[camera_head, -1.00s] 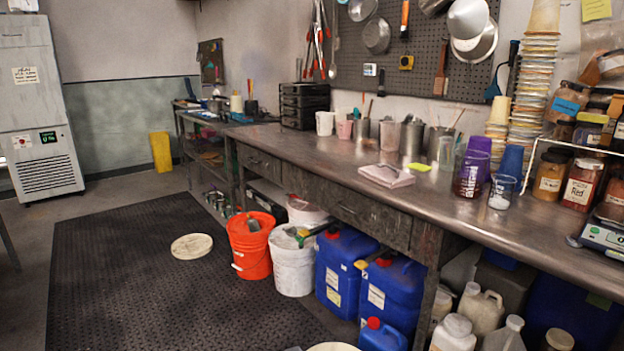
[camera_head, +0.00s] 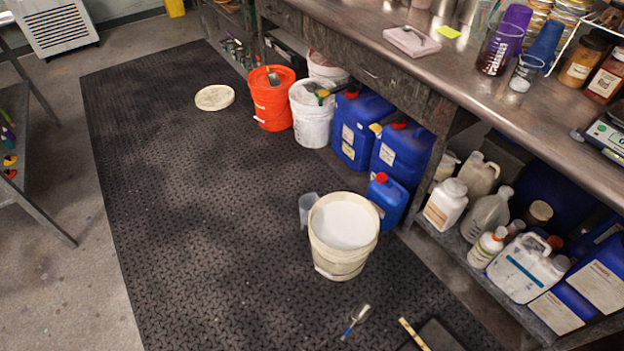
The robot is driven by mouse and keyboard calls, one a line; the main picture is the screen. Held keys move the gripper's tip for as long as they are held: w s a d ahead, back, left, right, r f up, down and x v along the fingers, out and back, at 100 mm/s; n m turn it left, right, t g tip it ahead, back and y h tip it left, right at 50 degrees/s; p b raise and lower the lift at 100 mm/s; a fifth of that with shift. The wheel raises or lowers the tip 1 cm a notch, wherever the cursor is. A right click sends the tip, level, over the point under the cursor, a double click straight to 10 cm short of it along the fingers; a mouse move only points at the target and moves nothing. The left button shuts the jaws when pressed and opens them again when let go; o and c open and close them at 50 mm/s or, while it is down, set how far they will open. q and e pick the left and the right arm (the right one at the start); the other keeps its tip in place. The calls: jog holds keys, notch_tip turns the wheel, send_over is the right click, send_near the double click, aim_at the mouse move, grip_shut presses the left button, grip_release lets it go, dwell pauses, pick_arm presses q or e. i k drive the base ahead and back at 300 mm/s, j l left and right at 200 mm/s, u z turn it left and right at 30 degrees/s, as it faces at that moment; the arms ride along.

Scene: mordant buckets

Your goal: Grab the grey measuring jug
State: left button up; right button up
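A small grey, translucent jug (camera_head: 306,208) stands on the black floor mat. It is just left of and behind a cream bucket (camera_head: 338,262) filled with white material, which hides part of it. Whether it touches the bucket I cannot tell, and no markings are readable on it. Neither of my grippers is in view.
A blue canister (camera_head: 388,202) stands right behind the cream bucket. An orange bucket (camera_head: 270,100), a white bucket (camera_head: 312,118) and larger blue canisters line the bench (camera_head: 480,90). A scoop (camera_head: 357,317) lies on the mat (camera_head: 190,230). The mat's left side is clear.

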aim_at(306, 202)
jog(key=i+j+z, duration=0.1)
jog(key=z, duration=0.3)
jog(key=i+j+z, duration=0.1)
jog(key=z, duration=0.25)
jog(key=j+z, duration=0.25)
jog(key=z, duration=0.15)
